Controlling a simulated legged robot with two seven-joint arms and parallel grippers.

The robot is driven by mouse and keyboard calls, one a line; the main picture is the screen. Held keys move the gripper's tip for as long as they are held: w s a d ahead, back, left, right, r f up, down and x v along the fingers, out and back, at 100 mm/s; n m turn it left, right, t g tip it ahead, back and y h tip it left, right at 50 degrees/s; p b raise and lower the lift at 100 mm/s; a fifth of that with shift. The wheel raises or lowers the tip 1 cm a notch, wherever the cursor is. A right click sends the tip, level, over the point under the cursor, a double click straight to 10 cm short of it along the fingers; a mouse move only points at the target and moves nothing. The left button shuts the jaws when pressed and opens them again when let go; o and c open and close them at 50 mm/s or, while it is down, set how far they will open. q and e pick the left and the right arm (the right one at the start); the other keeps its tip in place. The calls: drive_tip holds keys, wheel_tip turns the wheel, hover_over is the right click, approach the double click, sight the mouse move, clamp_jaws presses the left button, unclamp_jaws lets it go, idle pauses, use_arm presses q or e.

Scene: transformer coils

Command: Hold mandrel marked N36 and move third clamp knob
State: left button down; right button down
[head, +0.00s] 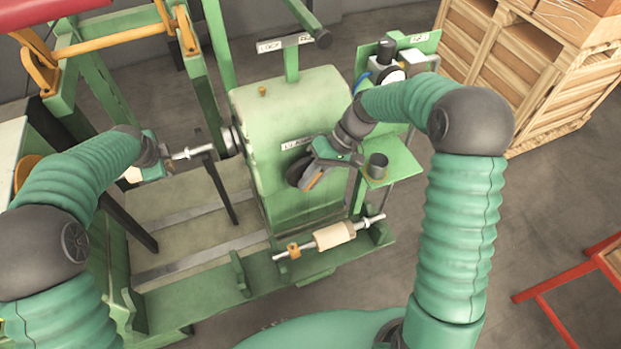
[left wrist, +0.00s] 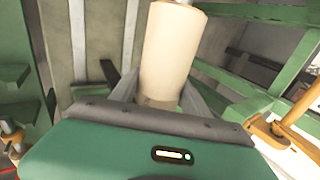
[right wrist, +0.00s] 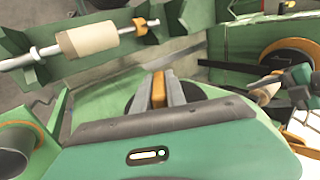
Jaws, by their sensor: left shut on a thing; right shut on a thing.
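My left gripper (head: 150,168) is shut on a beige mandrel (left wrist: 172,50), which stands out between its fingers in the left wrist view. In the head view the arm mostly covers it; a beige bit (head: 133,174) and a silver shaft (head: 192,152) show, the shaft pointing toward the green machine housing (head: 290,110). My right gripper (head: 308,178) is at the front face of that housing. In the right wrist view its fingers are shut on an orange clamp knob (right wrist: 158,90), in front of a dark round part (right wrist: 190,93). No N36 mark is readable.
A second beige mandrel (head: 333,236) on a shaft lies on the low green rack in front. A small green shelf with a dark cup (head: 377,165) is beside my right gripper. Wooden crates (head: 530,80) stand at back right, a red frame (head: 560,285) at right.

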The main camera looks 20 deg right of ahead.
drive_tip(key=y, duration=0.5)
drive_tip(key=shift+d+f+y, duration=0.15)
drive_tip(key=shift+d+y, duration=0.05)
drive_tip(key=shift+y, duration=0.1)
drive_tip(key=y, duration=0.5)
drive_tip(key=shift+y, duration=0.3)
drive_tip(key=c, duration=1.4)
unclamp_jaws()
drive_tip(key=shift+d, duration=0.15)
drive_tip(key=shift+o, duration=0.2)
